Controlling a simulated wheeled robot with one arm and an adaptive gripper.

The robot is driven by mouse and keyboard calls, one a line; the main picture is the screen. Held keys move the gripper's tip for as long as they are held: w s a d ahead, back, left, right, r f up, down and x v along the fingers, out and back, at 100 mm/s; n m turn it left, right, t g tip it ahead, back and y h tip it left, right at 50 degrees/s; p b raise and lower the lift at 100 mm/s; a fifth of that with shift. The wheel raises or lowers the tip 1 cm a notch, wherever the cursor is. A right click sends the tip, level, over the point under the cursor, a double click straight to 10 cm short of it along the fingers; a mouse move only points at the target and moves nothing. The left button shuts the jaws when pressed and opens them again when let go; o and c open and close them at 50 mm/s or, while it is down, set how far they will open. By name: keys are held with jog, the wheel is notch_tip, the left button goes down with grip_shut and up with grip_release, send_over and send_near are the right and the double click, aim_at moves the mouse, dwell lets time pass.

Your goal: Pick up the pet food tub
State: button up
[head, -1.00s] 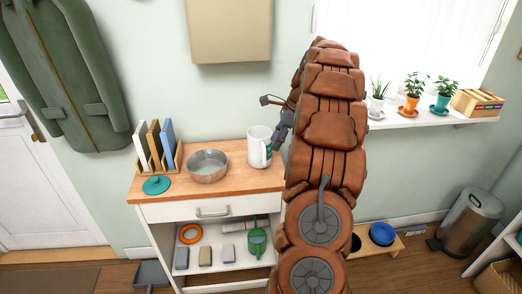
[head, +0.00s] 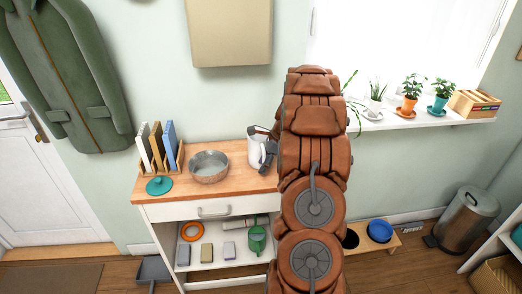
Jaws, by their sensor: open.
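The pet food tub appears to be the white tub (head: 254,150) at the right end of the wooden counter top. It stands upright, and its right side is hidden behind my gripper and arm. My gripper (head: 262,145) is open at the tub's right side, with one dark finger across its upper part. The other finger is mostly hidden, so I cannot tell whether the fingers touch the tub.
A metal bowl (head: 209,166) stands left of the tub. A teal lid (head: 159,186) and a rack with upright boards (head: 160,150) are farther left. Potted plants (head: 411,92) line the windowsill (head: 420,121) at right. Blue bowl (head: 380,230) sits low on a stand.

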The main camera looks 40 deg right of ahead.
jog(key=shift+c, duration=0.3)
grip_shut()
dwell(0.3)
